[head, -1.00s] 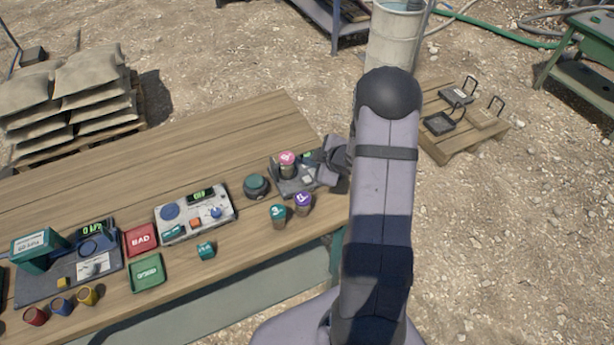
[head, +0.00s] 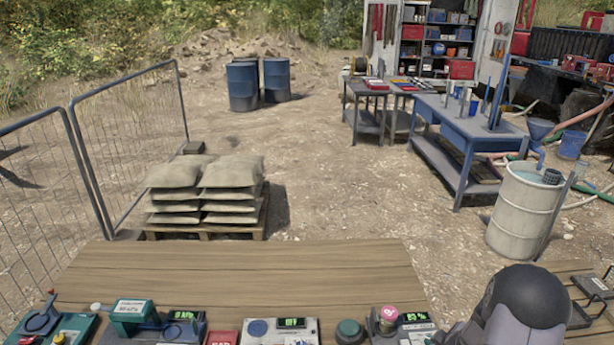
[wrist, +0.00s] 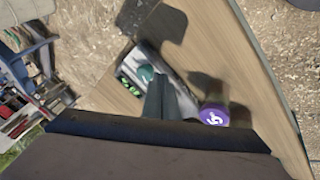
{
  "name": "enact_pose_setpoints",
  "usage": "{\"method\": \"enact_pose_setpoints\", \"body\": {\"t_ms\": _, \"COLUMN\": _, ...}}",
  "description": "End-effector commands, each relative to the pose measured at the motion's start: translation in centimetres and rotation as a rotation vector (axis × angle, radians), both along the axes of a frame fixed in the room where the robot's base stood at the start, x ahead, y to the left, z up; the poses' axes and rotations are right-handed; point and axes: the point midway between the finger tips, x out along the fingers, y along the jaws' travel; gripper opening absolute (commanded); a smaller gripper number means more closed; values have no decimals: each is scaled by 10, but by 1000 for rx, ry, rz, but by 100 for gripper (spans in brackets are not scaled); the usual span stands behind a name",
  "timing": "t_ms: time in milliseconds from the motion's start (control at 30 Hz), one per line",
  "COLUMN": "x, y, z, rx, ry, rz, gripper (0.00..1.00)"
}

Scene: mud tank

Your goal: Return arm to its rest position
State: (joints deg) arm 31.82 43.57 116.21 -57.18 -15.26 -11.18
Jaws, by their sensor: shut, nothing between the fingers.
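My gripper (wrist: 168,95) shows in the wrist view with its fingers together and empty, above the wooden table. My arm (head: 520,305) shows at the lower right of the head view; its fingers do not show there. In the wrist view, a purple-capped jar (wrist: 214,115) stands right of the fingers, and a round teal top (wrist: 146,73) shows just left of and beyond them. A pink-capped jar (head: 387,316) shows at the instrument with a green display (head: 416,317) in the head view.
The wooden table (head: 240,275) holds several instruments along its near edge; its far part is bare. A round green-topped item (head: 349,330) stands left of the pink-capped jar. Sandbags (head: 205,190) lie beyond the table. A pale drum (head: 524,212) stands at right.

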Motion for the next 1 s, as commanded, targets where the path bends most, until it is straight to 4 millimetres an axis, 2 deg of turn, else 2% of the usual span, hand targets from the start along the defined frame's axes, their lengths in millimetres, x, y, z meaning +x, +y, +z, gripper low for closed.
{"method": "enact_pose_setpoints", "body": {"t_ms": 67, "x": -41, "y": -11, "z": -20, "rx": 13, "ry": 134, "rz": -163, "gripper": 0}}
{"method": "enact_pose_setpoints", "body": {"t_ms": 100, "x": -68, "y": -13, "z": -30, "rx": 24, "ry": 214, "rz": -255, "gripper": 0}}
{"method": "enact_pose_setpoints", "body": {"t_ms": 167, "x": -108, "y": -11, "z": -40, "rx": 42, "ry": 327, "rz": -385, "gripper": 0}}
{"method": "enact_pose_setpoints", "body": {"t_ms": 200, "x": -135, "y": -7, "z": -42, "rx": 55, "ry": 403, "rz": -472, "gripper": 0}}
{"method": "enact_pose_setpoints", "body": {"t_ms": 267, "x": -174, "y": 2, "z": -37, "rx": 76, "ry": 510, "rz": -607, "gripper": 0}}
{"method": "enact_pose_setpoints", "body": {"t_ms": 333, "x": -216, "y": 22, "z": -24, "rx": 104, "ry": 627, "rz": -756, "gripper": 0}}
{"method": "enact_pose_setpoints", "body": {"t_ms": 400, "x": -247, "y": 51, "z": -3, "rx": 138, "ry": 727, "rz": -878, "gripper": 0}}
{"method": "enact_pose_setpoints", "body": {"t_ms": 467, "x": -265, "y": 79, "z": 15, "rx": 167, "ry": 786, "rz": -949, "gripper": 0}}
{"method": "enact_pose_setpoints", "body": {"t_ms": 600, "x": -279, "y": 130, "z": 48, "rx": 226, "ry": 819, "rz": -1000, "gripper": 0}}
{"method": "enact_pose_setpoints", "body": {"t_ms": 700, "x": -271, "y": 154, "z": 62, "rx": 255, "ry": 759, "rz": -971, "gripper": 0}}
{"method": "enact_pose_setpoints", "body": {"t_ms": 1000, "x": -230, "y": 190, "z": 99, "rx": 251, "ry": 534, "rz": -749, "gripper": 0}}
